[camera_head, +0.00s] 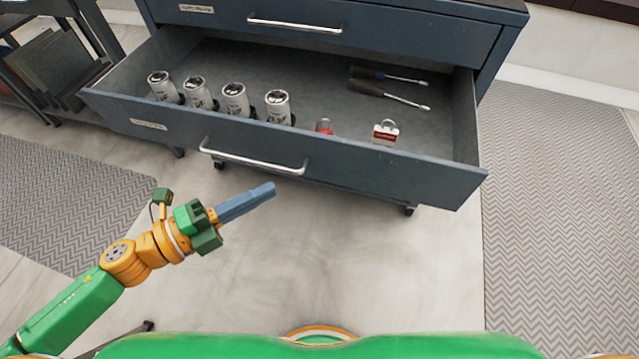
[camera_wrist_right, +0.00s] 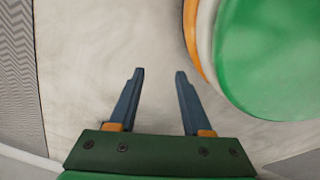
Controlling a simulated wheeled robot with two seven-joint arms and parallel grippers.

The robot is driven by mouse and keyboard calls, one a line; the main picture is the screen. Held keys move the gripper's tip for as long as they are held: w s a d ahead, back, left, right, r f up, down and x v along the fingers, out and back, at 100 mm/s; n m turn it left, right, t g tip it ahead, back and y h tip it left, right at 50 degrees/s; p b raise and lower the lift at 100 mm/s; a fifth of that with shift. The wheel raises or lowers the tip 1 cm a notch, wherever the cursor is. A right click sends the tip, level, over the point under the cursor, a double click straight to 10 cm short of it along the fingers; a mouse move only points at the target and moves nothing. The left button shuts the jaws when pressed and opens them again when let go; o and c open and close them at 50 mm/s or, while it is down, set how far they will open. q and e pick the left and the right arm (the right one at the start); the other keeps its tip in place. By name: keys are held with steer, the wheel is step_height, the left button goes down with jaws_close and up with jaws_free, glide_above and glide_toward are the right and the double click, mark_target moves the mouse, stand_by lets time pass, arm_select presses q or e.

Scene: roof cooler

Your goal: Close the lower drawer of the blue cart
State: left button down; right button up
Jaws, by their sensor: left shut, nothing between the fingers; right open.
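The blue cart (camera_head: 400,35) stands at the back of the head view. Its lower drawer (camera_head: 400,172) is pulled far out toward me, with a silver bar handle (camera_head: 255,160) on its front. The upper drawer (camera_head: 350,28) is closed. My left gripper (camera_head: 272,188) is shut and empty, just below and in front of the lower drawer's handle, apart from it as far as I can tell. My right gripper (camera_wrist_right: 158,75) is open and empty over bare floor in the right wrist view; it is not in the head view.
The open drawer holds several silver cans (camera_head: 235,100), two screwdrivers (camera_head: 390,90), a red and white padlock (camera_head: 385,132) and a red item (camera_head: 324,126). A dark rack (camera_head: 60,70) stands at left. Grey mats (camera_head: 560,200) lie at both sides; the floor between is clear.

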arm_select(q)
steer(key=s+d+m, duration=0.1)
steer(key=d, duration=0.1)
steer(key=p, duration=0.3)
glide_toward(346, 147)
steer(key=d, duration=0.4)
steer(key=w, duration=0.2)
steer(key=shift+w+d+f+g+h+b, duration=0.2)
steer(key=shift+w+d+g+h+b, duration=0.15)
steer(key=shift+d+g+h, duration=0.05)
steer(key=shift+w, duration=0.3)
arm_select(e)
steer(key=shift+s+a+r, duration=0.45)
steer(key=shift+s+r, duration=0.15)
arm_select(q)
steer(key=shift+w+d+r, duration=0.1)
arm_select(e)
steer(key=shift+w+d, duration=0.1)
steer(key=shift+w, duration=0.05)
